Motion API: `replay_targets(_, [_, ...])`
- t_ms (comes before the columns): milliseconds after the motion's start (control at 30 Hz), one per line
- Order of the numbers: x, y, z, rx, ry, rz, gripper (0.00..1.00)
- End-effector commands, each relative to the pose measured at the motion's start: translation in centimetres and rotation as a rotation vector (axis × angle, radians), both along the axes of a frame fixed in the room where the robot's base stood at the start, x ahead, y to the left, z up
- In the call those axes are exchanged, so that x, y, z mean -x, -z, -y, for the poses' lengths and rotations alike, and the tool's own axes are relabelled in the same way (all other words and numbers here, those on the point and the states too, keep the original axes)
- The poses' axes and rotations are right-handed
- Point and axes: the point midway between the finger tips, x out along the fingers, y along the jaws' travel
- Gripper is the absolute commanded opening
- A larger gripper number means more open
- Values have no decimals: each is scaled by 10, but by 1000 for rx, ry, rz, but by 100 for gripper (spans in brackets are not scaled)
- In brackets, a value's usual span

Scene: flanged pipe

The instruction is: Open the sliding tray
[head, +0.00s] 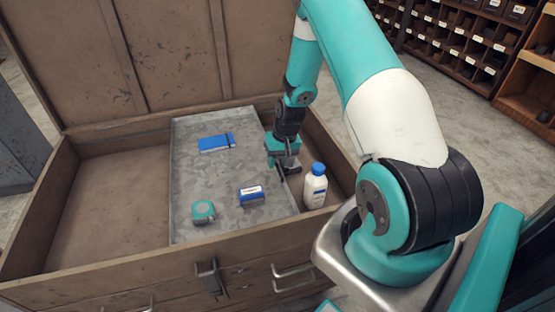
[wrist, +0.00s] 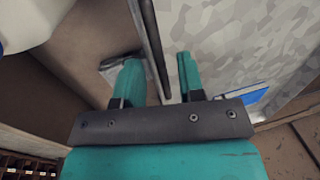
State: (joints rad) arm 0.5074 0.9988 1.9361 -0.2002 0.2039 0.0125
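The sliding tray (head: 213,172) is a flat grey metal tray across the middle of an open brown chest (head: 90,285), with bare chest floor on both sides. In the wrist view the tray (wrist: 235,40) has a mottled surface and a thin dark rim (wrist: 152,50). My gripper (head: 287,168) is at the tray's right edge, pointing down. In the wrist view my gripper (wrist: 158,62) has its teal fingers apart, one on each side of the rim, with gaps visible. Whether a finger touches the rim cannot be told.
On the tray are a blue notebook (head: 216,142), a blue-and-white box (head: 251,195) and a teal tape measure (head: 203,211). A white bottle with a blue cap (head: 315,187) stands right of the tray, close to my gripper. A grey object (wrist: 112,68) lies below the left finger. Chest floor at left (head: 115,205) is clear.

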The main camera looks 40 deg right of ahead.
Motion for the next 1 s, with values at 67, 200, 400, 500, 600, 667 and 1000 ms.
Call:
replay_targets(67, [0, -2, 0, 0, 0, -1, 36])
replay_targets(200, [1, -16, 3, 1, 0, 2, 36])
replay_targets(400, [5, -60, 11, 2, 2, 4, 36])
replay_targets(500, [7, -87, 16, 3, 1, 5, 36])
replay_targets(600, [9, -112, 20, 3, 1, 5, 36])
replay_targets(667, [10, -125, 22, 3, 1, 5, 36])
replay_targets(1000, [15, -168, 30, 1, 0, 2, 36])
